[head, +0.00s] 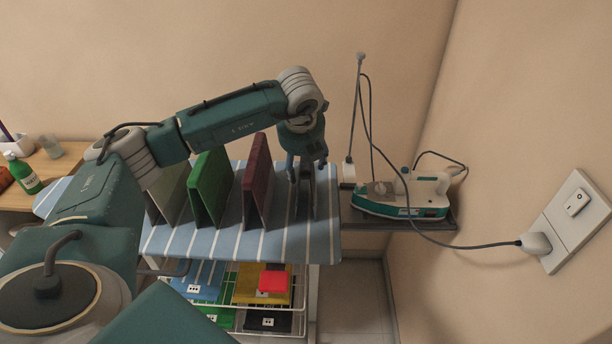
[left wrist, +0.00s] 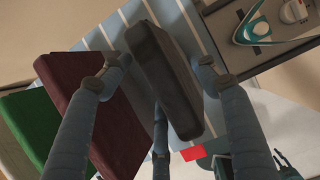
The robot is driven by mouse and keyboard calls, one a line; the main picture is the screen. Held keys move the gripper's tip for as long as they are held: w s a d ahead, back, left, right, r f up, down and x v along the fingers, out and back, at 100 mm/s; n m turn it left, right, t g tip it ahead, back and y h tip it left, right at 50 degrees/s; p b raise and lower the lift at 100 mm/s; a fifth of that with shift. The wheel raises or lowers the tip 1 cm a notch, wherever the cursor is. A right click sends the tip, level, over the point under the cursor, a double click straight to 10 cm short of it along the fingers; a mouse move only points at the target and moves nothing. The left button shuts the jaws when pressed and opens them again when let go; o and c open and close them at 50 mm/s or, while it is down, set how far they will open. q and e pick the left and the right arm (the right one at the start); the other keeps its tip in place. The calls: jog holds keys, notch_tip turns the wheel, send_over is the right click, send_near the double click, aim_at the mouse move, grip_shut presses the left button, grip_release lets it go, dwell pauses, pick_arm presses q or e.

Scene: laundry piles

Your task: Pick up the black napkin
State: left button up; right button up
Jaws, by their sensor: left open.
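The black napkin (left wrist: 165,80) is a dark folded slab standing on the striped ironing board. In the left wrist view it lies between the spread fingers of my left gripper (left wrist: 158,66), with a gap seen on both sides. In the head view my left gripper (head: 304,174) points down at the right part of the board, over the napkin (head: 307,195), which is partly hidden by the fingers. My left gripper is open. My right gripper is not in view.
A maroon folded cloth (head: 257,182), a green one (head: 209,187) and a pale one (head: 167,197) stand to the left on the ironing board (head: 325,240). An iron (head: 408,193) with a cord sits to the right. Wire baskets (head: 240,268) hang below.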

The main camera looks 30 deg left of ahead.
pick_arm(q)
jog(key=shift+f+b, duration=0.2)
jog(key=shift+b, duration=0.1)
dwell(0.4)
jog(key=c, duration=1.2)
